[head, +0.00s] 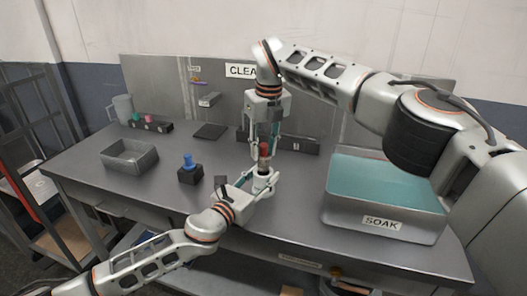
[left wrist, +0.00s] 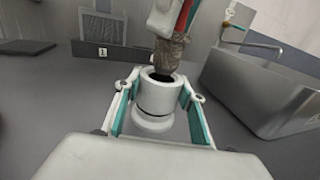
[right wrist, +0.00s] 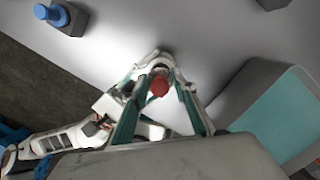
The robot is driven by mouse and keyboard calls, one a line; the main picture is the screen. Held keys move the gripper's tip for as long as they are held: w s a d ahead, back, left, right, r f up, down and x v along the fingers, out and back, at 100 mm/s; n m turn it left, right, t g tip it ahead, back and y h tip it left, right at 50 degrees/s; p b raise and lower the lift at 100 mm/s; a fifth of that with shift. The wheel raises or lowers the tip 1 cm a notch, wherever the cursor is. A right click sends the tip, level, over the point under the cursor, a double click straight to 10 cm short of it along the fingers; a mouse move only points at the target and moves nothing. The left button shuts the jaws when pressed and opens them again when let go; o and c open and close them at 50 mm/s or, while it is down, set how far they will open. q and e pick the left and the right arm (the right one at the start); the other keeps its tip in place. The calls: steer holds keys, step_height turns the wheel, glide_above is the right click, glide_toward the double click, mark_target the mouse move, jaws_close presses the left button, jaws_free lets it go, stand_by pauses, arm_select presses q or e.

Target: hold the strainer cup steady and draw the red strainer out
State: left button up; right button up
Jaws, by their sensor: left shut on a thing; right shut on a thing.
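The white strainer cup (head: 261,184) stands upright near the front middle of the table. My left gripper (head: 266,180) is shut around it from the front. The left wrist view shows the cup (left wrist: 156,97) between both fingers, with its dark opening facing up. The red strainer (head: 264,150) is upright above the cup. My right gripper (head: 265,145) is shut on its top from above. Its grey-brown mesh (left wrist: 168,54) shows over the cup's mouth; whether its lower tip is still inside the rim I cannot tell. The red top (right wrist: 159,86) shows between the right fingers.
A soak tub (head: 372,212) with teal liquid stands at the right. A blue-topped piece (head: 187,160) sits in a black block (head: 190,175) left of the cup. A grey open tray (head: 130,166) lies farther left. A dark long rack (head: 300,144) is behind the right gripper.

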steer(key=shift+r, duration=1.25)
arm_select(q)
steer(key=o, duration=1.3)
